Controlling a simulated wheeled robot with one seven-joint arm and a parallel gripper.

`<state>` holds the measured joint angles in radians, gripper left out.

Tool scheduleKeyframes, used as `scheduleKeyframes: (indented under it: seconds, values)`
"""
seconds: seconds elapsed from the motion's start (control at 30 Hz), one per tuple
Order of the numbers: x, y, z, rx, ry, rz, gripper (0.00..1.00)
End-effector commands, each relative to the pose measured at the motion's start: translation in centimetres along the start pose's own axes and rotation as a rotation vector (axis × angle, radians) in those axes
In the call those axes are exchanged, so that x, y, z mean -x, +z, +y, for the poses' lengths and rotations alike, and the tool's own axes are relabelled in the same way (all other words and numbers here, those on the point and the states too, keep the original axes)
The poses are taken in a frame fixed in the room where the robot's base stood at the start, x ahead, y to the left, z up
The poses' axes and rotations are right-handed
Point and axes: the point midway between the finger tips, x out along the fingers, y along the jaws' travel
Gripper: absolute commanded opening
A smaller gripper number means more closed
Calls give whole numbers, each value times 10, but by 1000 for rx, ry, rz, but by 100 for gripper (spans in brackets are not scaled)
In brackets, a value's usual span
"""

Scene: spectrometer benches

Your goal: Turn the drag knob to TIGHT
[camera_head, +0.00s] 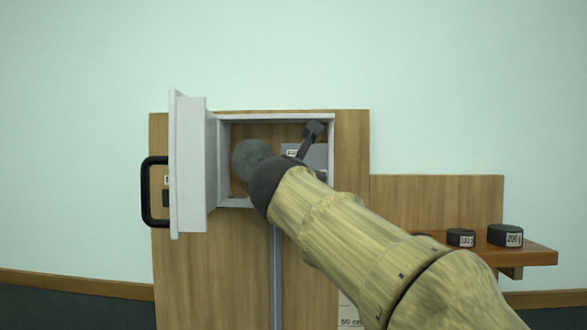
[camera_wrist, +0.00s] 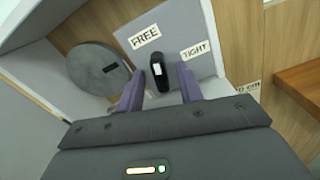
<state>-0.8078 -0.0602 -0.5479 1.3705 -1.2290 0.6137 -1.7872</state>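The drag knob (camera_wrist: 158,74) is a black, elongated knob with a white mark, on a grey panel (camera_wrist: 205,68) inside an open box. The FREE label (camera_wrist: 145,37) is just above the knob in the wrist view and the TIGHT label (camera_wrist: 195,50) is to its upper right. The knob's far end points close to FREE. My gripper (camera_wrist: 159,92) is open, its two purple fingers on either side of the knob with visible gaps. I cannot tell how deep the fingertips reach. In the head view my arm hides the knob.
The box's white door (camera_head: 190,165) stands open at left, with a black handle (camera_head: 147,192). A grey round disc (camera_wrist: 97,68) is beside the panel. The box walls are close around my gripper. A wooden shelf (camera_head: 535,255) at right holds black labelled weights (camera_head: 506,236).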

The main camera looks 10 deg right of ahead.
Motion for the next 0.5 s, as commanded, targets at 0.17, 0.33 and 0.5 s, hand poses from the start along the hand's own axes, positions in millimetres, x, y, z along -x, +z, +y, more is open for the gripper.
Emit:
scheduleKeyframes:
  seconds: [0.17, 0.33, 0.5]
  values:
    - [0, 0, -1, -1, 0, 0, 36]
    - [0, 0, 0, -1, 0, 0, 13]
    - [0, 0, 0, -1, 0, 0, 0]
